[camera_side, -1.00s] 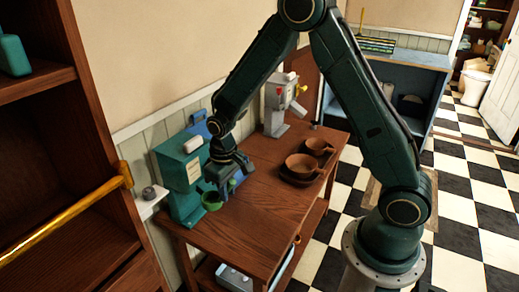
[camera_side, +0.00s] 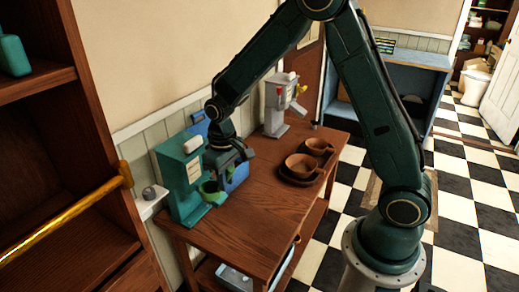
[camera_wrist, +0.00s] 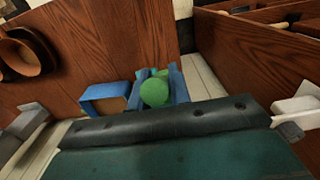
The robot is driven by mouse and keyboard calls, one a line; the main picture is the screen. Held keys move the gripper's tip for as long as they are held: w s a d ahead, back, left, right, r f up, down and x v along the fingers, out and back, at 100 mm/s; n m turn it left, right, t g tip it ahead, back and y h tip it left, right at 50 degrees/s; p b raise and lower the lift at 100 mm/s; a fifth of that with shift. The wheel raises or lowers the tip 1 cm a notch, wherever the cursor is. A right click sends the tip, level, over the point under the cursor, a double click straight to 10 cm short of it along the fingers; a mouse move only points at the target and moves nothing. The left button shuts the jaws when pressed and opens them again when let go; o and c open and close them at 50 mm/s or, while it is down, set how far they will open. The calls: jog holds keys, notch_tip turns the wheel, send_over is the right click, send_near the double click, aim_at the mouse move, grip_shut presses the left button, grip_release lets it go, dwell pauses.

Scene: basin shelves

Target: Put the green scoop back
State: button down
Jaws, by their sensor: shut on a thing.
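The green scoop (camera_side: 210,191) is held above the left part of the wooden table, close in front of the teal dispenser (camera_side: 172,178). My gripper (camera_side: 229,168) is shut on it, just right of its bowl. In the wrist view the scoop shows as a rounded green shape (camera_wrist: 155,92) between blue upright parts. A blue box-like holder (camera_side: 236,178) stands right beside and partly behind my gripper. An open blue frame shows left of the scoop in the wrist view (camera_wrist: 105,98). My gripper hides the scoop's handle, and whether the scoop touches the dispenser or holder cannot be told.
A grey-white dispenser (camera_side: 277,110) stands at the back. A wooden shelf with a golden rail (camera_side: 70,222) is at the left. The table's front middle is clear.

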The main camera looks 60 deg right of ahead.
jog(key=s+d, duration=1.3)
jog(key=d, duration=0.1)
notch_tip(320, 180, down, 13)
jog(key=shift+d+m, duration=0.15)
jog(key=shift+m, duration=0.25)
jog(key=shift+f, duration=0.1)
notch_tip(320, 180, down, 7)
dwell(0.9)
jog(key=shift+f, duration=0.45)
dwell(0.9)
jog(key=c, duration=0.7)
grip_release()
jog(key=shift+r, duration=0.2)
